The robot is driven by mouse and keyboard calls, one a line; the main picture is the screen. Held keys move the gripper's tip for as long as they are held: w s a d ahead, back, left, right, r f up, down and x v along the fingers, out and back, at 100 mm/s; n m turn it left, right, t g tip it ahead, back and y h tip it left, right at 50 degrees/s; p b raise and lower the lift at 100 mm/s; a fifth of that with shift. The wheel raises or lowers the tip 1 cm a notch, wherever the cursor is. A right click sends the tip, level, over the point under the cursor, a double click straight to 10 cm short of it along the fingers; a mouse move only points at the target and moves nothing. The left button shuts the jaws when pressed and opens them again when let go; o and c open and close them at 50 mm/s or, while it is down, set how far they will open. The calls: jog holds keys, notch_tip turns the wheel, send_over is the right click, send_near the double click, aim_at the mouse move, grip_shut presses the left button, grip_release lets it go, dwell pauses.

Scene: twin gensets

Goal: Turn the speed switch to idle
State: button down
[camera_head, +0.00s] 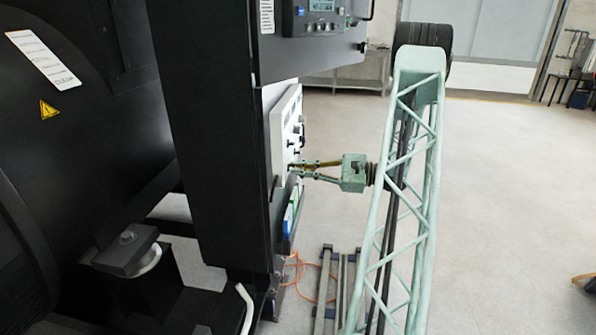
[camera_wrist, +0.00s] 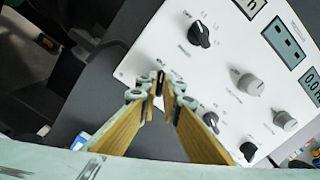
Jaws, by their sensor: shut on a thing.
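A white control panel (camera_wrist: 135,68) fills the middle of the wrist view, tilted in the picture. My gripper (camera_wrist: 160,88) has its fingertips at the panel's lower left part, shut on a small dark switch knob (camera_wrist: 160,76). The fingers hide most of this knob, so its pointer position cannot be told. The labels are too small to read, so I cannot confirm from print that it is the speed switch. In the head view my gripper (camera_head: 293,169) reaches left from the arm to the face of the white panel (camera_head: 284,130), which is seen almost edge-on.
Near my fingers are a black rotary knob (camera_wrist: 200,36), a grey knob (camera_wrist: 250,83), another grey knob (camera_wrist: 285,121) and other black knobs (camera_wrist: 249,151). A dark cabinet (camera_head: 215,130) stands left of the panel. A control box (camera_head: 315,30) juts out above. Open floor (camera_head: 500,200) lies right.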

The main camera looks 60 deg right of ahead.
dwell(0.3)
jog(key=c, duration=2.8)
grip_release()
jog(key=shift+v, duration=5.95)
